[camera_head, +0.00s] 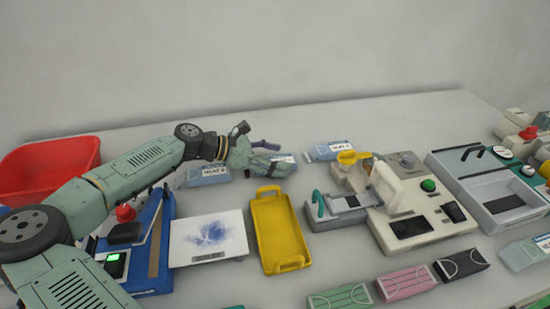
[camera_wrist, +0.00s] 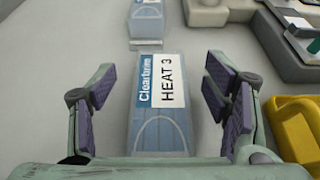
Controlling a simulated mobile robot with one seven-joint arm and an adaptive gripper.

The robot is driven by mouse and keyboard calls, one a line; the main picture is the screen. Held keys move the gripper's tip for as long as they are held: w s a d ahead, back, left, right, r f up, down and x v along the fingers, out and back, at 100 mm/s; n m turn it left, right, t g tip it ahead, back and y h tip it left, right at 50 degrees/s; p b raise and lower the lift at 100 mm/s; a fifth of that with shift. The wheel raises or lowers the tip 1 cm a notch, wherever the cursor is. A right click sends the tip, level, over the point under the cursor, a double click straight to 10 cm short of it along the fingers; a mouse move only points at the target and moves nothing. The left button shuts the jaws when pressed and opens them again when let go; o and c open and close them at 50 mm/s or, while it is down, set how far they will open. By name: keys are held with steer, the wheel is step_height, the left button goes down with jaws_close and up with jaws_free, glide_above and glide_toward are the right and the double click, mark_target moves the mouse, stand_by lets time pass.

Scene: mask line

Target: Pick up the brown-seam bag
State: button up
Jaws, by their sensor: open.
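My gripper (camera_head: 268,156) is over the back of the table, its fingers spread. In the wrist view my gripper (camera_wrist: 160,85) is open, with one purple-padded finger on each side of a pale blue bag (camera_wrist: 160,130) labelled "Clearbrine HEAT 3". The bag lies lengthwise between the fingers, with nothing gripped; in the head view this bag (camera_head: 286,159) is partly hidden by my gripper. Its lower end shows pale curved lines; I see no brown seam on it. A second blue bag (camera_wrist: 148,24) lies farther ahead. Another blue labelled bag (camera_head: 205,176) lies to the left.
A red bin (camera_head: 45,168) is at left. A cream machine (camera_head: 420,215) stands to the right. Green, pink and dark packs (camera_head: 405,283) lie at the front. The table behind is clear.

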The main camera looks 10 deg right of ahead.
steer(key=shift+d+f, duration=0.3)
steer(key=shift+d, duration=0.15)
steer(key=shift+c, duration=0.6)
steer(key=c, duration=1)
